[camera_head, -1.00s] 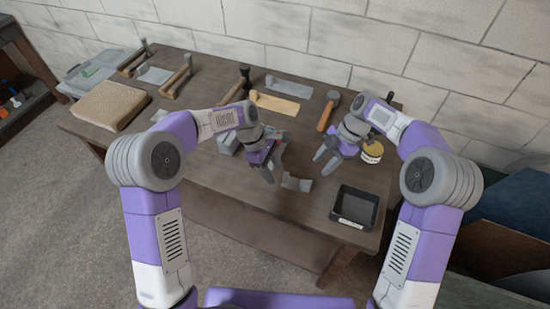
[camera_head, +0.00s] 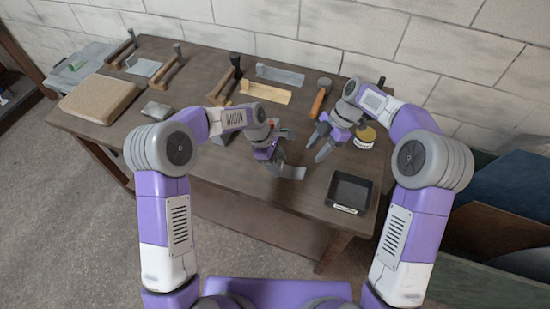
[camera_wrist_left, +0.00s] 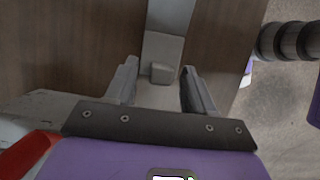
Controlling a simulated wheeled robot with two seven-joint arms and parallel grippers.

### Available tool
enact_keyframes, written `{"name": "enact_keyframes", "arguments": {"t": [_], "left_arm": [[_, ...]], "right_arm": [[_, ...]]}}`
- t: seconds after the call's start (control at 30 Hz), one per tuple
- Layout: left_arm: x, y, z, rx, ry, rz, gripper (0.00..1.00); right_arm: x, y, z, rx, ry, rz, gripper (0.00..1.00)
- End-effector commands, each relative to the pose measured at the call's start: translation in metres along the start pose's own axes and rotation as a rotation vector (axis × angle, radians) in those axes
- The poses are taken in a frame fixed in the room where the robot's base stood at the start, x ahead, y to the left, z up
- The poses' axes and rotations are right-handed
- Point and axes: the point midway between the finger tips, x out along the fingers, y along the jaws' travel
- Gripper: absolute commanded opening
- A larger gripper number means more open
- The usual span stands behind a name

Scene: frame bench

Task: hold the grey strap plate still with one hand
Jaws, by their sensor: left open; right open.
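The grey strap plate (camera_head: 293,172) lies near the front edge of the bench, partly hidden by my left gripper in the head view. My left gripper (camera_head: 279,170) is open and low over it. In the left wrist view, a grey plate with a small raised block (camera_wrist_left: 162,72) lies between the two spread fingers, with a gap on each side. I cannot tell whether a finger touches it. My right gripper (camera_head: 316,148) is open and empty above the bench, up and right of the plate.
A black tray (camera_head: 350,190) stands at the front right. A yellow-topped tin (camera_head: 364,138) and an orange-handled tool (camera_head: 318,102) lie near my right gripper. Wooden-handled frames (camera_head: 166,76), a tan block (camera_head: 100,98) and flat plates (camera_head: 265,92) stand farther back and left.

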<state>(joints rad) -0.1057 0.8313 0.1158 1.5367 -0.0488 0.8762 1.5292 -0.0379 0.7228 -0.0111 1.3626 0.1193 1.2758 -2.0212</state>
Motion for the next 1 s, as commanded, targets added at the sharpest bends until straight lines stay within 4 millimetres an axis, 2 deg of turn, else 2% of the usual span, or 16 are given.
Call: {"name": "enact_keyframes", "arguments": {"t": [0.17, 0.5, 1.0], "left_arm": [[0.0, -0.0001, -0.0001, 0.0, 0.0, 0.0, 0.52], [-0.0002, -0.0002, -0.0002, 0.0, 0.0, -0.001, 0.0], [-0.0003, -0.0001, -0.0002, 0.0, 0.0, -0.001, 0.0]], "right_arm": [[0.0, 0.0, 0.0, 0.0, 0.0, 0.0, 0.43], [0.0, 0.0, 0.0, 0.0, 0.0, 0.0, 0.43], [0.0, 0.0, 0.0, 0.0, 0.0, 0.0, 0.43]]}}
